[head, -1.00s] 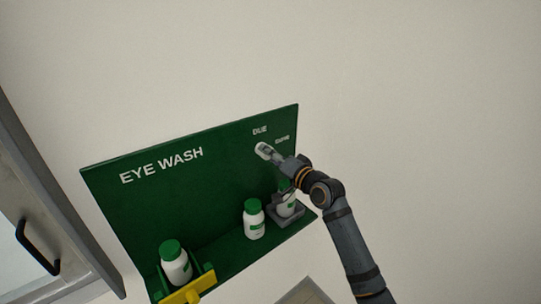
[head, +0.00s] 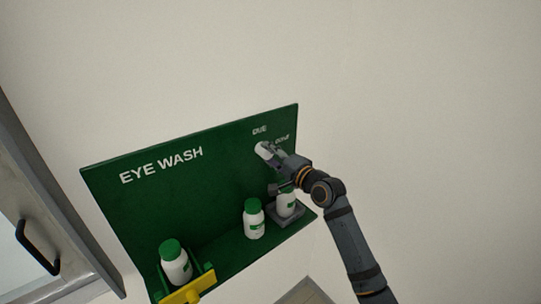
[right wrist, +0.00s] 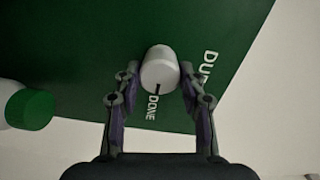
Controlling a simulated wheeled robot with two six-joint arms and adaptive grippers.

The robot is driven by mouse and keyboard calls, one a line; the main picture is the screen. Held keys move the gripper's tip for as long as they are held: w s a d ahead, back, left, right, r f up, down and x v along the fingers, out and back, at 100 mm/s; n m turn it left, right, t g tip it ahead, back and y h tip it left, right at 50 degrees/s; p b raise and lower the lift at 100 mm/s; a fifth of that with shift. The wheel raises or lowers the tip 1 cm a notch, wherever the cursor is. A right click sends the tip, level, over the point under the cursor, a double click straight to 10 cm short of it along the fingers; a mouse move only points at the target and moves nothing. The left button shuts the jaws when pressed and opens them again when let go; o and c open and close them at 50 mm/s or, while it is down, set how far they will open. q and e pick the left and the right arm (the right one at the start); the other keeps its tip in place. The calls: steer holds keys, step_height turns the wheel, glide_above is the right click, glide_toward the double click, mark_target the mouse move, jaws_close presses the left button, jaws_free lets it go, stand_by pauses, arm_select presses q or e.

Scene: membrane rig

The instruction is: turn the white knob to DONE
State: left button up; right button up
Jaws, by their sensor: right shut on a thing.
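The white knob (head: 262,147) is on the upper right of the green eye wash board (head: 210,185). My right gripper (head: 268,152) is at the knob and partly covers it. In the right wrist view, the white knob (right wrist: 160,66) sits between the two fingers of my right gripper (right wrist: 160,74), which is shut on it. A short black mark on the knob points at the word DONE (right wrist: 152,108). The word DUE (right wrist: 209,68) is to the right of the knob. My left gripper is not in view.
Several white bottles with green caps stand on the board's shelf: one (head: 175,262) by a yellow bar (head: 188,292), one (head: 254,218) in the middle, one (head: 286,205) in a grey holder under my right arm. A grey-framed door (head: 55,190) is at the left.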

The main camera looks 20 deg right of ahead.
steer(key=o, duration=1.2)
steer(key=shift+c, duration=0.2)
steer(key=shift+s+d, duration=0.15)
steer(key=shift+s, duration=0.1)
steer(key=v, duration=0.7)
steer(key=shift+f, duration=0.1)
